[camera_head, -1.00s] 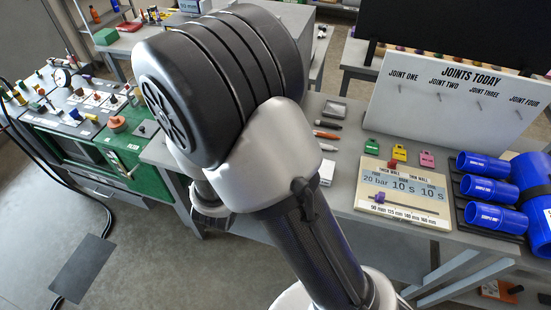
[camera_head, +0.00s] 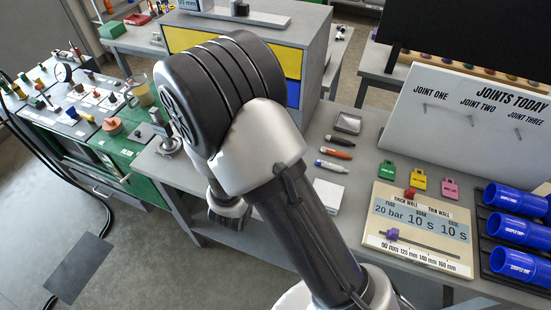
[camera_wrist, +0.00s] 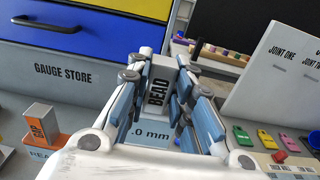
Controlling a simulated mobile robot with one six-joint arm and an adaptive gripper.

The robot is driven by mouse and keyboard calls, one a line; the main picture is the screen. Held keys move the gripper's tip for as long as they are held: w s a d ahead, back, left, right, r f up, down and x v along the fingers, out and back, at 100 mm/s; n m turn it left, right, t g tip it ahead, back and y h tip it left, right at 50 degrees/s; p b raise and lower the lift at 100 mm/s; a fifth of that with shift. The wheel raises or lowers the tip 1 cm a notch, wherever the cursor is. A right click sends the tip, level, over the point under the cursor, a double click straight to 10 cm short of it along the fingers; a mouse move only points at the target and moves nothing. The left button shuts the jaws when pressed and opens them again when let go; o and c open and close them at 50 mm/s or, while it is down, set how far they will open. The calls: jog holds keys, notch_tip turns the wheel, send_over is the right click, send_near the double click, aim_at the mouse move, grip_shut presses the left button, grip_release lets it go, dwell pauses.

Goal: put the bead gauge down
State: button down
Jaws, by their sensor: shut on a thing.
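The bead gauge (camera_wrist: 161,88) is a grey block with the word BEAD on its side, in the middle of the wrist view. My gripper (camera_wrist: 160,95) is shut on it, with blue-grey finger pads on both sides. A light blue part marked ".0 mm" (camera_wrist: 150,132) shows below the block, between the fingers. I cannot tell whether the gauge touches a surface below. In the head view my arm hides the gripper and the gauge.
A grey cabinet marked GAUGE STORE (camera_wrist: 62,70), with yellow and blue drawers, stands behind. An orange-and-grey GAP gauge (camera_wrist: 40,125) stands at left. The head view shows pens (camera_head: 334,152), a settings board (camera_head: 420,228), coloured tags (camera_head: 419,180) and blue pipes (camera_head: 515,230) on the bench.

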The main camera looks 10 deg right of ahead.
notch_tip(320, 180, down, 10)
jog(key=shift+r+b, duration=0.15)
jog(key=shift+b, duration=1.1)
jog(key=shift+r, duration=0.1)
jog(key=c, duration=1.9)
grip_release()
jog(key=shift+f, duration=0.25)
jog(key=o, duration=0.5)
jog(key=shift+r, duration=0.1)
